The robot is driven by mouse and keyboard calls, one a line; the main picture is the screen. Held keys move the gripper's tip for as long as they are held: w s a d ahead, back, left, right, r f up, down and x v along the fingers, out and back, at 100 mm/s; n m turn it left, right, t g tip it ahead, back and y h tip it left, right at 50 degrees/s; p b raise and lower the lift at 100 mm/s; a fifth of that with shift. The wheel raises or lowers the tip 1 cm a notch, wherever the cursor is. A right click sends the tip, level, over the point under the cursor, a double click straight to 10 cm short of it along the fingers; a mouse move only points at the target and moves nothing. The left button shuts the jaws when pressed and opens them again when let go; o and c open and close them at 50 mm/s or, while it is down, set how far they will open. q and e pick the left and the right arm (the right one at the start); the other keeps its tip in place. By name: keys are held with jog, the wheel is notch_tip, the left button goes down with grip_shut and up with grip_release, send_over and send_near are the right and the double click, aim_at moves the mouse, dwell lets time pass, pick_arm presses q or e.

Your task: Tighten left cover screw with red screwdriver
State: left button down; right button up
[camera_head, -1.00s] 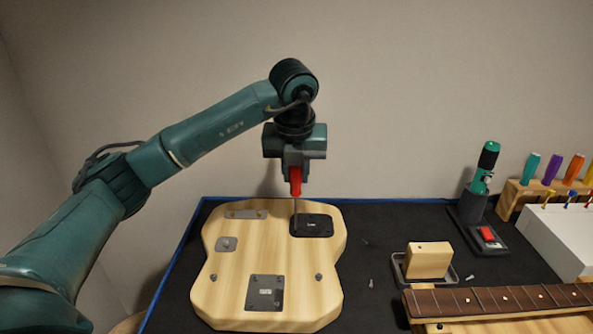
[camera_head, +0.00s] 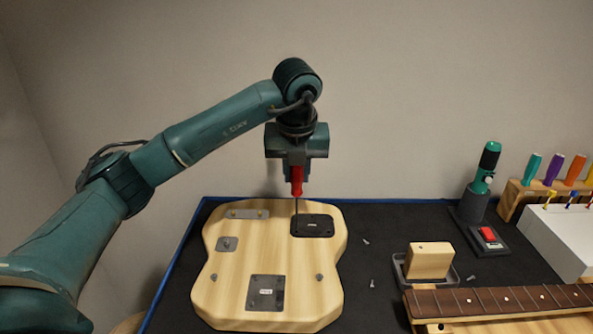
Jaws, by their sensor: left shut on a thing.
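My left gripper (camera_head: 297,170) is shut on the red screwdriver (camera_head: 297,187) and holds it upright, shaft down. My right gripper is not in view.
A sanding-type wooden block (camera_head: 429,260) sits in a grey tray right of the body. Loose screws (camera_head: 366,241) lie on the black mat (camera_head: 375,310). A fretted neck (camera_head: 500,299) is at front right. A green power tool (camera_head: 487,165) and a screwdriver rack (camera_head: 525,195) stand at right.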

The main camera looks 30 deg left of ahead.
pick_arm(q)
jog(key=shift+f+b, duration=0.3)
jog(key=shift+f, duration=0.15)
dwell(0.6)
